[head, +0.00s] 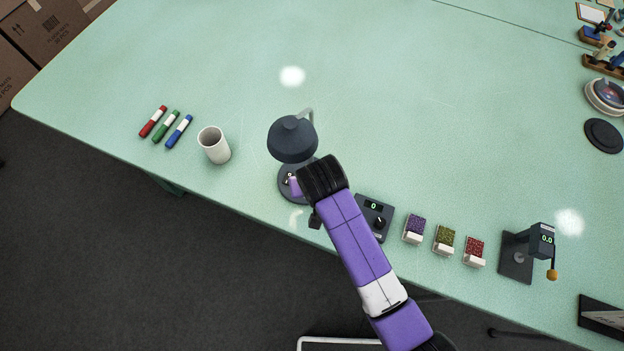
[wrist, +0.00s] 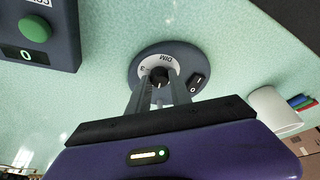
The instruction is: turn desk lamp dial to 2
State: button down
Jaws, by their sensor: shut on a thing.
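The dark grey desk lamp stands near the table's front edge, its shade (head: 291,139) over a round base (head: 286,193). In the wrist view the lamp base (wrist: 190,62) has a pale scale marked DIM, with a 3 at its left end. The small black dial (wrist: 160,74) sits at its middle. My gripper (wrist: 158,84) is shut on the dial, one finger on each side. The fingers partly hide the dial and scale, and I cannot read its setting. In the head view my wrist hides the dial.
A black rocker switch (wrist: 197,83) is right of the dial. The table behind the lamp is clear.

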jog(key=shift+r+m+h, duration=0.1)
jog(key=shift+m+h, duration=0.4)
jog(key=shift+m, duration=0.5)
jog(key=c, duration=1.2)
grip_release()
jog(key=shift+o, duration=0.2)
jog(key=shift+a, duration=0.1)
jog(key=v, duration=0.7)
jog(key=shift+s+r, duration=0.2)
jog(key=shift+r, duration=0.1)
